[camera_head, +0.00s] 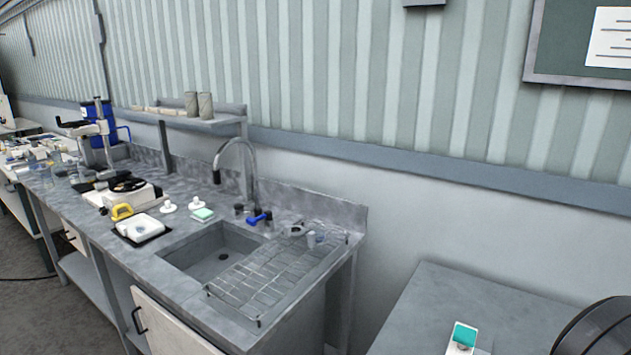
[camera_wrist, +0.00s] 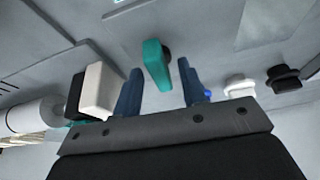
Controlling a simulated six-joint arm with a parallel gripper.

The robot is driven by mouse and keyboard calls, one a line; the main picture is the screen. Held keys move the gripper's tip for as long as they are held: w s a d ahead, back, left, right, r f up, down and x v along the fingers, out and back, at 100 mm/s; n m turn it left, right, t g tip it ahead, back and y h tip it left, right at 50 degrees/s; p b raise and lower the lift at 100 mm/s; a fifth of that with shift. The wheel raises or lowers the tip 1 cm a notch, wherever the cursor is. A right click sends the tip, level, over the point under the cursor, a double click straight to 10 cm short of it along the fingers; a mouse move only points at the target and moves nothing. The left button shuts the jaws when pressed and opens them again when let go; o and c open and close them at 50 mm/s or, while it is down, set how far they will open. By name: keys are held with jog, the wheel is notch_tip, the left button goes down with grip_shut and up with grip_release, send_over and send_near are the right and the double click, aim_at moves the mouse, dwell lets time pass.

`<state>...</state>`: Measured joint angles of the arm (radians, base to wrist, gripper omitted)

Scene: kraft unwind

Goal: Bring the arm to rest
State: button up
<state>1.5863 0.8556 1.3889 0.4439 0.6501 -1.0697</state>
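My gripper (camera_wrist: 160,68) shows in the wrist view with its two blue fingers spread well apart. It is open, with clear gaps to either side of a teal block (camera_wrist: 157,66) that shows between and past the fingertips. The fingers do not seem to touch the block. The gripper is not recognisable in the head view.
In the wrist view, a white block (camera_wrist: 98,90) lies left of the fingers, and white (camera_wrist: 239,86) and black (camera_wrist: 284,77) knobbed pieces right. The head view shows a bench with a sink (camera_head: 213,252), faucet (camera_head: 248,165) and wire rack (camera_head: 275,275). A grey table (camera_head: 440,300) stands lower right.

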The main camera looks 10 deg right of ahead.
jog(key=shift+r, duration=0.1)
jog(key=v, duration=1.7)
jog(key=x, duration=1.6)
jog(key=shift+w+f, duration=0.1)
jog(key=shift+f, duration=0.25)
jog(key=shift+w+d+f, duration=0.1)
jog(key=shift+d+f, duration=0.05)
jog(key=shift+f, duration=0.1)
jog(key=shift+m+g+h, duration=0.4)
jog(key=shift+m+g, duration=0.2)
jog(key=shift+m, duration=1.2)
jog(key=shift+w+m+g, duration=0.15)
jog(key=shift+m+g, duration=0.55)
jog(key=shift+m, duration=1.1)
jog(key=shift+m, duration=0.5)
